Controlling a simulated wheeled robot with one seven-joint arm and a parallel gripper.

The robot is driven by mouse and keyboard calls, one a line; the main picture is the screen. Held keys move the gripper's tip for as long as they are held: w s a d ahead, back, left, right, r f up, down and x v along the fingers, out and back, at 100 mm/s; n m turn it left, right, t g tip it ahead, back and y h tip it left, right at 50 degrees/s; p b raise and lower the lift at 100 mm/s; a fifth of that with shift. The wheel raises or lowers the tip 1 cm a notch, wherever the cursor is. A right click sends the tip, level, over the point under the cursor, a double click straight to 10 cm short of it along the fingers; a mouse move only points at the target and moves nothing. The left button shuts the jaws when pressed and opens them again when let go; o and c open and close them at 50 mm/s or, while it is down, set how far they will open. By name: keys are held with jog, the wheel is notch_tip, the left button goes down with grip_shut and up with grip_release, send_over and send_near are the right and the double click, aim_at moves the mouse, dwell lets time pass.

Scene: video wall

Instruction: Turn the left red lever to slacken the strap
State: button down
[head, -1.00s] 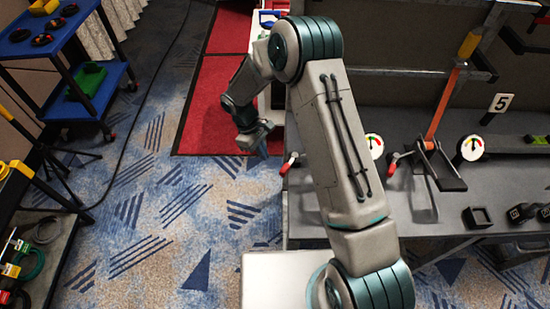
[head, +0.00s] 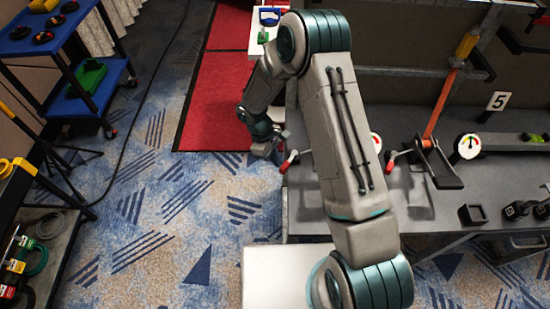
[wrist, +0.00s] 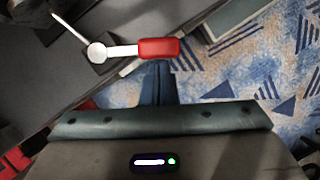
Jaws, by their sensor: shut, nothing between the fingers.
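The left red lever (head: 289,162) sticks out at the left edge of the grey bench. In the wrist view its red handle (wrist: 159,48) sits on a light metal arm that runs left to a round pivot. My gripper (head: 276,156) is just left of the lever in the head view. In the wrist view my shut fingers (wrist: 156,68) are empty and close below the red handle; I cannot tell whether they touch it. A second red lever (head: 392,160) stands further right, below an orange strap (head: 439,103). The left lever's strap is hidden behind my arm.
The grey bench (head: 410,205) carries white dials (head: 467,146), a number 5 sign (head: 499,101) and small black blocks (head: 473,214). A blue cart (head: 50,45) stands at the far left. Patterned carpet (head: 180,215) left of the bench is free.

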aim_at(287, 165)
jog(key=shift+s+d+n, duration=0.15)
jog(key=shift+s+n, duration=0.1)
jog(key=shift+n, duration=0.15)
jog(key=n+b, duration=0.1)
jog(key=s+d+n+t+b, duration=0.1)
jog(key=b, duration=0.1)
jog(key=shift+s+d+f+n, duration=0.15)
jog(key=shift+s+f+n, duration=0.05)
jog(key=shift+n, duration=0.1)
jog(key=n+b, duration=0.1)
jog(key=s+d+n+t+b, duration=0.1)
jog(key=d+n+b, duration=0.1)
jog(key=n, duration=0.1)
jog(key=shift+s+d+t+h, duration=0.15)
jog(key=shift+d+t+h, duration=0.15)
jog(key=shift+t, duration=0.1)
jog(key=shift+r, duration=0.25)
jog(key=shift+a, duration=0.2)
jog(key=shift+w+a+p, duration=0.3)
jog(key=shift+w, duration=0.4)
